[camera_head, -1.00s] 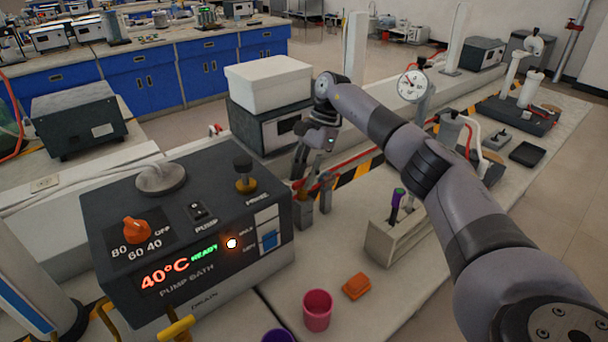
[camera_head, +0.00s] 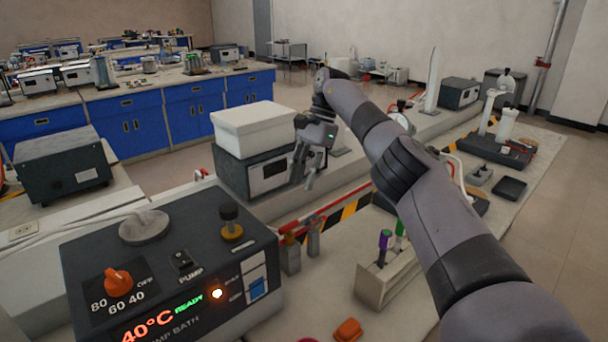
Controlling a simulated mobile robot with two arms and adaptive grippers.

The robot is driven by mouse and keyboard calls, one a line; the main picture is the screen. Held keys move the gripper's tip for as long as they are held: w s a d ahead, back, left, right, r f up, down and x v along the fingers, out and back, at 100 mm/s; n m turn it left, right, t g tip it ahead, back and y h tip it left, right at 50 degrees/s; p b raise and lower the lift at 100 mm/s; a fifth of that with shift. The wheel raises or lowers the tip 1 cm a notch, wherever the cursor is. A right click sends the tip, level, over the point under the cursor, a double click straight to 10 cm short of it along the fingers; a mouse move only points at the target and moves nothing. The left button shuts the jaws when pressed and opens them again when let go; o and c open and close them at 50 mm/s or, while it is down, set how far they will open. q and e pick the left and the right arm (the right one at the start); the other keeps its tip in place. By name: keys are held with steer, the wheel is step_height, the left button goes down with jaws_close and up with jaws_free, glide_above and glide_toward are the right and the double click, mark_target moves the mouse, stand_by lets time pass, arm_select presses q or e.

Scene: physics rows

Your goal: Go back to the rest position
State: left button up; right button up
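My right arm reaches in from the lower right. Its gripper (camera_head: 306,170) hangs in front of the grey box with the white lid and above the bench, with nothing seen between its fingers. The fingers look apart, though they are small and dark here. My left gripper is not in view.
A pump bath (camera_head: 170,265) reading 40°C stands at the lower left. A rack (camera_head: 385,283) with purple-topped and green-topped tubes (camera_head: 384,243) stands under my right arm. An orange piece (camera_head: 348,329) lies at the bottom edge. A white box (camera_head: 255,128) tops a dark instrument (camera_head: 262,172).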

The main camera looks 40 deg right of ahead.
steer(key=shift+d+r, duration=0.1)
steer(key=shift+r, duration=0.1)
stand_by(0.5)
